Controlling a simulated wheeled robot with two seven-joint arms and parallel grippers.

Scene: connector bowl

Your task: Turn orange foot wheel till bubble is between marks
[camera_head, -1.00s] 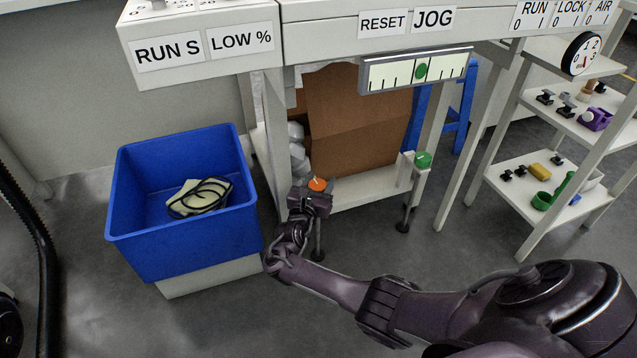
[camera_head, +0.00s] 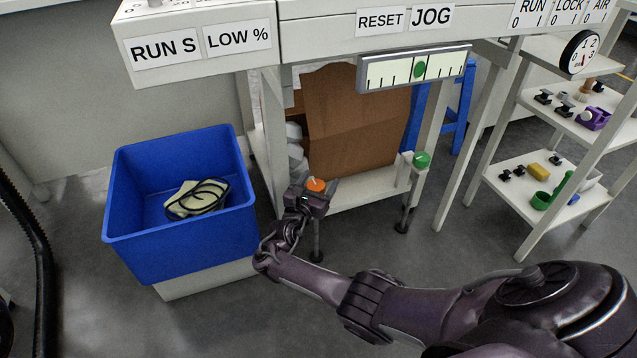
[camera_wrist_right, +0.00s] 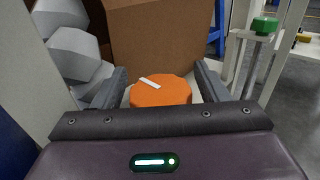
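The orange foot wheel (camera_head: 316,185) sits on top of a foot under the bench. In the right wrist view the wheel (camera_wrist_right: 161,91) has a white stripe pointing up and left. My right gripper (camera_head: 315,190) is at the wheel, with its fingers on either side. In the wrist view a narrow gap shows between wheel and fingers, so the gripper (camera_wrist_right: 161,76) looks open around it. The level gauge (camera_head: 380,76) hangs from the bench front. Its green bubble (camera_head: 419,69) is near the middle, close to the long marks; exact fit is hard to tell. My left gripper is not in view.
A green foot wheel (camera_head: 422,160) stands to the right. A blue bin (camera_head: 180,243) with a cable stands left of my right gripper. A shelf rack (camera_head: 540,115) with small parts stands at right.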

